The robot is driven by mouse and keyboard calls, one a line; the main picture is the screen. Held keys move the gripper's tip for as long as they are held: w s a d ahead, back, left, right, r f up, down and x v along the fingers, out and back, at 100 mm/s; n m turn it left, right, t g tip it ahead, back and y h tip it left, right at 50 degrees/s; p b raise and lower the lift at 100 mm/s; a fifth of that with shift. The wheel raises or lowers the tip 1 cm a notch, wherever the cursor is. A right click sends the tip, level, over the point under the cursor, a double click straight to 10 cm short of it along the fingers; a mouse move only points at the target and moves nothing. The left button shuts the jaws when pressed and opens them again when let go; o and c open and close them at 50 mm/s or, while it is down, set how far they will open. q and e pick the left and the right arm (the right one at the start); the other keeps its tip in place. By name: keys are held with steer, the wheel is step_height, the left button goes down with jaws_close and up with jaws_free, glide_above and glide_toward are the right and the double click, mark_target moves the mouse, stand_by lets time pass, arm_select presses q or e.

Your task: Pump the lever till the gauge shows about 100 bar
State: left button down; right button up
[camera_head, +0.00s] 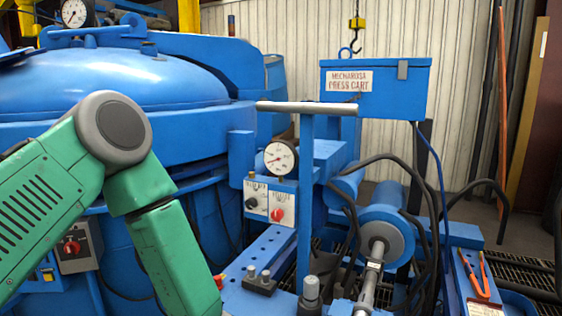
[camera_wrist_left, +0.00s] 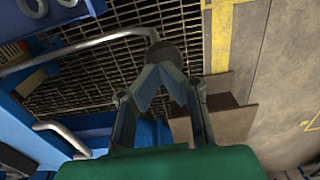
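The lever (camera_head: 305,190) is a blue upright bar with a grey cross handle (camera_head: 306,107) on top, standing roughly vertical on the blue cart. A white round gauge (camera_head: 280,158) is just left of it; its reading is too small to make out. My left arm comes in from the left in the head view, its forearm running down out of the frame, so the gripper is hidden there. In the left wrist view my left gripper (camera_wrist_left: 162,72) has its fingers angled towards each other, close to a grey round end of a bar (camera_wrist_left: 164,53). I cannot tell whether they touch it. My right gripper is not in view.
Below the gauge is a panel with a black knob (camera_head: 252,203) and a red knob (camera_head: 278,214). A blue box marked press cart (camera_head: 376,88) stands behind. A cylinder (camera_head: 383,235) and black hoses are right of the lever. The large blue furnace (camera_head: 120,80) fills the left.

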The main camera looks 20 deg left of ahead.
arm_select(q)
steer(key=shift+s+f+b, duration=0.15)
steer(key=shift+f+b, duration=0.35)
steer(key=shift+f, duration=0.1)
steer(key=shift+s+f+b, duration=0.15)
steer(key=shift+f+b, duration=0.35)
steer(key=shift+f, duration=0.05)
stand_by(0.8)
step_height(320, 180, up, 9)
steer(key=w+p, duration=0.2)
steer(key=p, duration=1.2)
steer(key=shift+w+r, duration=0.2)
step_height(320, 180, up, 5)
steer(key=p, duration=0.6)
steer(key=s+a+m, duration=0.2)
steer(key=s+m, duration=0.6)
steer(key=s+a+f+m, duration=0.1)
steer(key=s+a+m, duration=0.1)
steer(key=s+m, duration=0.7)
steer(key=shift+a+f+m+t, duration=0.2)
steer(key=shift+f+m+t, duration=0.05)
steer(key=shift+m+t, duration=0.05)
